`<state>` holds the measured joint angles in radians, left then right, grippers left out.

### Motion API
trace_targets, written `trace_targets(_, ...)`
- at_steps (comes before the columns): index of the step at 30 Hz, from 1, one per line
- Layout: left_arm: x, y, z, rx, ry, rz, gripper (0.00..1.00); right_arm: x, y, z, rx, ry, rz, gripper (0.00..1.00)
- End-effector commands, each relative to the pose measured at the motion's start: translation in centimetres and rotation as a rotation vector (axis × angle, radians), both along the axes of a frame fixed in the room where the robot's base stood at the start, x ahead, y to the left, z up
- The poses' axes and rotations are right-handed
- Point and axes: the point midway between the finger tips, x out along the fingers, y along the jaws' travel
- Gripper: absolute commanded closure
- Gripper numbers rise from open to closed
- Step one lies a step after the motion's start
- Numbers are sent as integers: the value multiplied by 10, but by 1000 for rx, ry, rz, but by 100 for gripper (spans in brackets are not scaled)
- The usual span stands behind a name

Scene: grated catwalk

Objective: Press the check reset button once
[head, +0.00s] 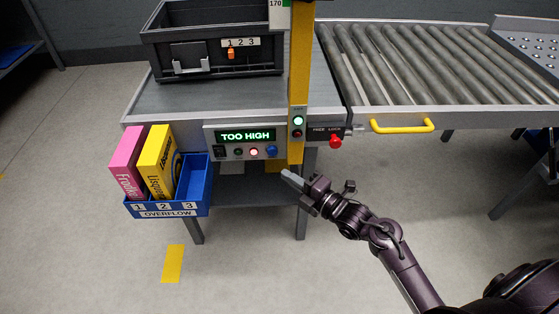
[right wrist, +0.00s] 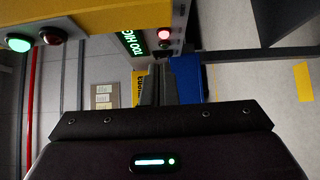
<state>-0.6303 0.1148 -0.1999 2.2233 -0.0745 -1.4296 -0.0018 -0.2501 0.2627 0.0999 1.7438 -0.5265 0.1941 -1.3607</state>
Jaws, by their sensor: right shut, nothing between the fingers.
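The control panel (head: 244,142) on the bench front has a green display (head: 245,135) reading TOO HIGH, which also shows in the right wrist view (right wrist: 131,43). Below it are a dark button (head: 238,152), a lit reddish button (head: 254,152) and a blue button (head: 271,151). Their labels are too small to read, so I cannot tell which is check reset. My right gripper (head: 290,178) is shut and empty, below and right of the blue button, apart from the panel. In the right wrist view its fingers (right wrist: 157,88) point toward the panel area. My left gripper is not in view.
A yellow post (head: 299,70) carries a green light (head: 298,120) and a red one (head: 297,133). A red knob (head: 335,141) sits right of it. A blue overflow bin (head: 196,180) holds pink and yellow boxes. A grey crate (head: 215,40) stands on the bench, beside a roller conveyor (head: 420,65).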

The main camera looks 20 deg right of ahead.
Motion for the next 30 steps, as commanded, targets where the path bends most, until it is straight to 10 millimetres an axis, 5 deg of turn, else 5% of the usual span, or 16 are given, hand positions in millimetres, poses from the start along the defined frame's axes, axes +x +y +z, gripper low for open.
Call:
trace_targets(5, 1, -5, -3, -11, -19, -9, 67, 34, 19, 0, 2, -2, 1, 100)
trace_targets(12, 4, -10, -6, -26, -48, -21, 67, 63, 8, -1, 0, 1, 0, 100)
trace_targets(30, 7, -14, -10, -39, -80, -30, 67, 79, 3, -2, -5, -2, 1, 100)
